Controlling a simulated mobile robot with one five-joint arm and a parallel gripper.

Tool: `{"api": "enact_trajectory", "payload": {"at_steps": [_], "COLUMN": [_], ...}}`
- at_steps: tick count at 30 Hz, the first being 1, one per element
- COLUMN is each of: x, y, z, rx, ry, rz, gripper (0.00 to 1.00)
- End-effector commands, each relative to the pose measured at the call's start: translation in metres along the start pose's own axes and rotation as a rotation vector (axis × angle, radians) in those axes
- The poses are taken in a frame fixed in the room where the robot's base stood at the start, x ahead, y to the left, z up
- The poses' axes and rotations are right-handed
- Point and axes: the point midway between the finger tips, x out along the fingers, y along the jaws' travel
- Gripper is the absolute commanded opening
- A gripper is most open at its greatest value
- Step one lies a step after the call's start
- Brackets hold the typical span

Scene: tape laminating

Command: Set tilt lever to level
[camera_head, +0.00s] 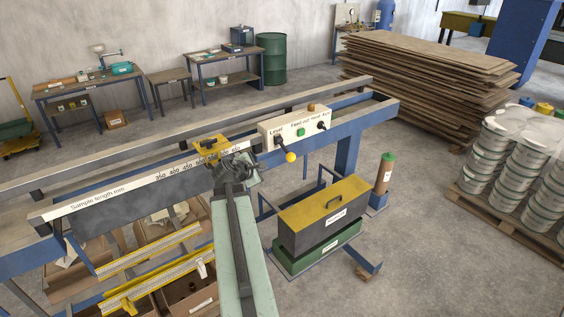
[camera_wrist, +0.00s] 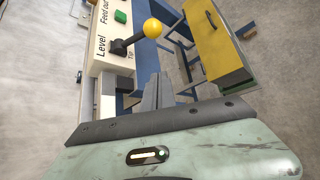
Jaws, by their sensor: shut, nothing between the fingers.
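The tilt lever is a dark arm with a yellow ball knob (camera_head: 290,157) on the white control panel (camera_head: 298,126). In the head view it slants down and right, below the word "Level". In the wrist view the yellow knob (camera_wrist: 154,28) is at the top middle. The lever there points away from "Level", past a smaller label that looks like "Tip". My gripper (camera_wrist: 158,90) is shut and empty, its grey fingers below the knob in the picture and apart from it. In the head view my gripper (camera_head: 246,163) is left of the knob, its fingertips hard to make out.
The panel also has a green button (camera_head: 301,133) and another dark lever (camera_head: 321,124) at its right end. A yellow slide (camera_head: 210,148) sits on the sample-length rail beside my wrist. A yellow-lidded box (camera_head: 323,213) stands below the knob.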

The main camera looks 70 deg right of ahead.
Motion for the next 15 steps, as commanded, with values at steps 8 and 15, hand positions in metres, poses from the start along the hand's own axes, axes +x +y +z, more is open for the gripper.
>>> {"api": "enact_trajectory", "payload": {"at_steps": [8, 15], "x": [0.008, 0.057], "y": [-0.001, -0.002], "z": [-0.002, -0.005], "rx": [0.003, 0.005], "ry": [0.001, 0.001], "rz": [-0.002, -0.003], "gripper": [0.0, 0.0]}}
